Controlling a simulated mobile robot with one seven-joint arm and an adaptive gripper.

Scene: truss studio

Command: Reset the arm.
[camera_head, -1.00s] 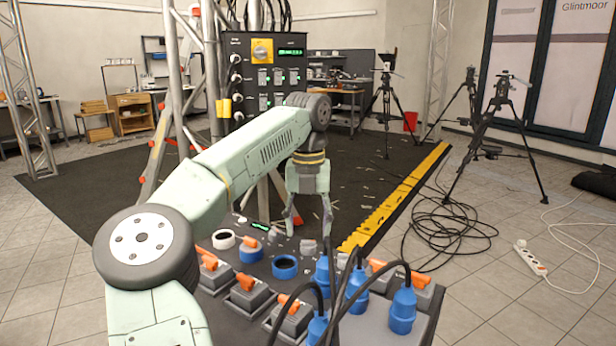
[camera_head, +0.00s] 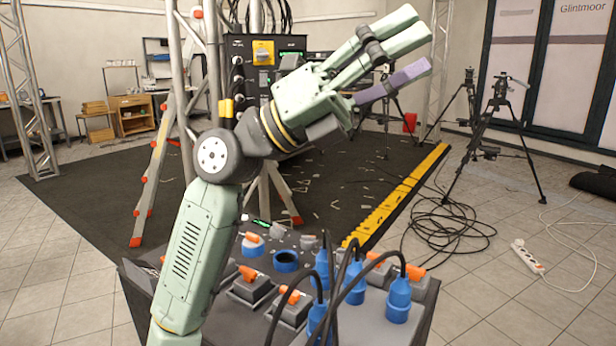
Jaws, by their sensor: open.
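My arm rises from the lower left, bends at the dark round joint and points up to the right. My gripper (camera_head: 421,42) is raised high in the upper middle, in front of the black control cabinet (camera_head: 290,47). It is open, with two long pale green fingers and a purple one spread apart below them. I see nothing held between them. The gripper is well clear of the panel box (camera_head: 180,262) with its sockets and plugs.
The panel box carries orange-handled switches (camera_head: 247,274), blue plugs (camera_head: 398,300) and black cables. An aluminium ladder (camera_head: 153,190) stands close left of my arm. Tripods (camera_head: 497,130) and coiled cable (camera_head: 440,225) are at right, with a white power strip (camera_head: 527,257).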

